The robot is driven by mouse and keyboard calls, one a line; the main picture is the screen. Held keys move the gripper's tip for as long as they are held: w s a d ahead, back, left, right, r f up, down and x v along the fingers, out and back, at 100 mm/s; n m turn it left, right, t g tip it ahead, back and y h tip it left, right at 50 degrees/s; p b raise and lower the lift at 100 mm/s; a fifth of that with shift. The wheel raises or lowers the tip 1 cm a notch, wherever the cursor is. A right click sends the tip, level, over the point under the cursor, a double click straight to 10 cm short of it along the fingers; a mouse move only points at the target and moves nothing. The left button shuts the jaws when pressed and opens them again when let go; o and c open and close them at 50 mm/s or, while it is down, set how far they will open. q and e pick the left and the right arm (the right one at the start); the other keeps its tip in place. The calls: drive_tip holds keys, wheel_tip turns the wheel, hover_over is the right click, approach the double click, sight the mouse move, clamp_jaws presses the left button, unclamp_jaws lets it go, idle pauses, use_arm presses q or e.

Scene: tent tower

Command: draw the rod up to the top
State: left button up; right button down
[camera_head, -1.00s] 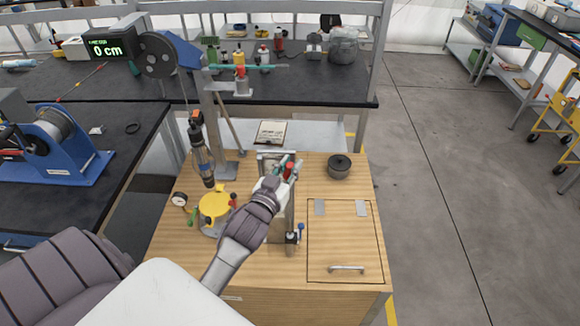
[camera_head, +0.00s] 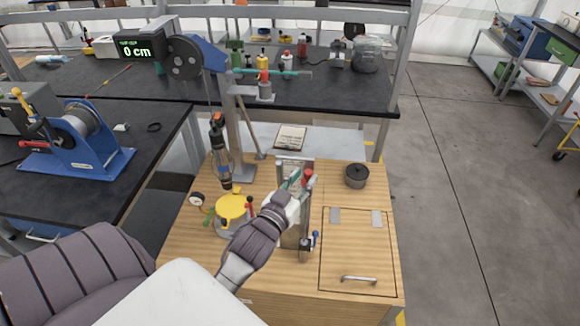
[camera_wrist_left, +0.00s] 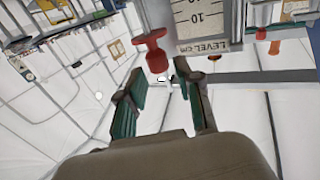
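A rod-shaped grey and dark tool with an orange top (camera_head: 220,152) hangs upright from a thin line beside a grey post, above the yellow-topped round fixture (camera_head: 233,206). A metal stand (camera_head: 303,232) with a red knob (camera_head: 309,178) stands on the wooden cabinet. My left gripper (camera_head: 294,184) is at the stand's upper part, just left of the red knob. In the left wrist view, its green-padded fingers (camera_wrist_left: 163,88) are apart with nothing between them. The red knob (camera_wrist_left: 152,50) is beyond the fingertips, beside a scale plate marked LEVEL (camera_wrist_left: 203,22). My right gripper is out of view.
A black display (camera_head: 137,49) reads 0 cm next to a dark pulley wheel (camera_head: 183,58). A blue winch (camera_head: 75,140) stands on the left bench. A dark lidded pot (camera_head: 357,176) and a hatch with a handle (camera_head: 358,280) are on the cabinet's right. Open floor lies to the right.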

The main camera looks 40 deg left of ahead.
use_arm(q)
drive_tip(key=s+d, duration=0.1)
drive_tip(key=s, duration=0.7)
drive_tip(key=shift+s+d, duration=0.2)
drive_tip(key=shift+s, duration=0.1)
drive_tip(key=s+d+f+m+g+h+b, duration=0.1)
drive_tip(key=s+d+f+g, duration=0.15)
drive_tip(key=f, duration=1.05)
drive_tip(key=s+d+f+g+h+b, duration=0.1)
drive_tip(key=s+d+f+g, duration=0.15)
drive_tip(key=f, duration=0.95)
drive_tip(key=s+d+f+m+g+h+b, duration=0.1)
drive_tip(key=s+d+f+g, duration=0.15)
drive_tip(key=f, duration=1.05)
drive_tip(key=s+f+m+g+b, duration=0.2)
drive_tip(key=s+f+g, duration=0.7)
drive_tip(key=s+f, duration=1.2)
drive_tip(key=s, duration=0.4)
drive_tip(key=shift+s+f, duration=0.2)
drive_tip(key=shift+f, duration=0.1)
drive_tip(key=shift+a, duration=0.15)
